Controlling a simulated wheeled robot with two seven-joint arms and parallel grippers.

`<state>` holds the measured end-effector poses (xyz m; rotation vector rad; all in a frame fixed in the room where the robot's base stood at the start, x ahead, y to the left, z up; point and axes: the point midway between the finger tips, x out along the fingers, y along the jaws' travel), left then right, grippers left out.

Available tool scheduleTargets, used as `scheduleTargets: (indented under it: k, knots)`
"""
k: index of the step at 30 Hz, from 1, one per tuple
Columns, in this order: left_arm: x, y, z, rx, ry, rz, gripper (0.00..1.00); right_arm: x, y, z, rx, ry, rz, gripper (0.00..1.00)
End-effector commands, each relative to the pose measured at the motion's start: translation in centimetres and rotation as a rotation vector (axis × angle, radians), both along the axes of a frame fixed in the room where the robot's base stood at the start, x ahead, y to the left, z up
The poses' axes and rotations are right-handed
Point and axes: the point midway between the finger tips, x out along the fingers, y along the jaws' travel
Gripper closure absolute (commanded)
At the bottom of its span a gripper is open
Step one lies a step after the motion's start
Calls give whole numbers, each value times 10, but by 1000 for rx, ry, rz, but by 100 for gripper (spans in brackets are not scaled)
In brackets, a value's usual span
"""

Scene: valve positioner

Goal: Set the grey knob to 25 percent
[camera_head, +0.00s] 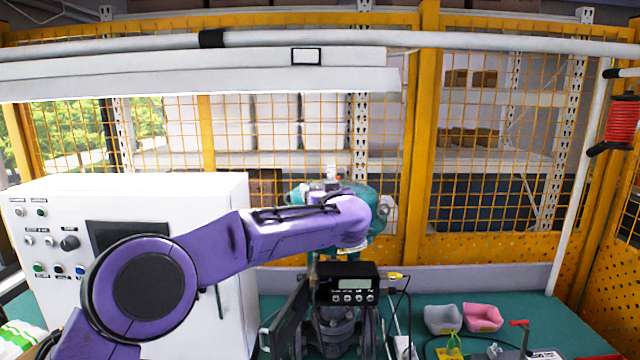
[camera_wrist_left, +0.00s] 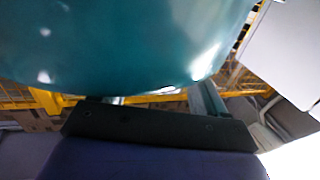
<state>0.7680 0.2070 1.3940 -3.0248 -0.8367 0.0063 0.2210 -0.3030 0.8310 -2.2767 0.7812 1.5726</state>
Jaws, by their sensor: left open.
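A dark grey knob (camera_head: 69,243) sits on the front of the white control box at the left of the head view, with small buttons around it. Its pointer and scale are too small to read. My left arm reaches across in front of the box to a teal rounded body (camera_head: 378,205) at the centre. My left gripper's fingers are hidden in the head view. In the left wrist view my left gripper (camera_wrist_left: 160,98) is open, its two fingers apart, with the teal body (camera_wrist_left: 130,45) close in front. I cannot tell whether they touch. My right gripper is not seen.
The white control box (camera_head: 210,190) fills the left. A black display unit (camera_head: 347,284) stands at the front centre. A grey bin (camera_head: 442,319) and a pink bin (camera_head: 483,317) stand to its right on the teal bench (camera_head: 535,308). Yellow mesh fencing closes the back.

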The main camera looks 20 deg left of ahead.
Motion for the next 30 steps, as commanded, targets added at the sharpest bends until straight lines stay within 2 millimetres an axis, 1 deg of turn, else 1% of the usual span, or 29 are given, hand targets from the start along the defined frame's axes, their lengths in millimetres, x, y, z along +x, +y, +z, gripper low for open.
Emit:
scheduleTargets:
  k: [6, 8, 9, 11, 12, 14, 23, 30]
  knots:
    - [0, 2, 0, 0, -1, 2, 27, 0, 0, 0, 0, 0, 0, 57]
    - [0, 2, 0, 0, -1, 2, 47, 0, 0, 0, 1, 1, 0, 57]
    - [0, 2, 0, 0, -1, 2, 60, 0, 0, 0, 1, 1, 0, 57]
    - [0, 2, 0, 0, -1, 3, 79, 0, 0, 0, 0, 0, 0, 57]
    - [0, 2, 0, 0, -1, 3, 83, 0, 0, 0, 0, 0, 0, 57]
    - [0, 6, 0, -1, -1, 3, 83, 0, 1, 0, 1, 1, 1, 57]
    - [-1, 4, 0, 0, -1, -40, 83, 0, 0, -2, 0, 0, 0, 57]
    - [-2, 7, -1, -3, 0, -187, 83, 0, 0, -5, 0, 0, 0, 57]
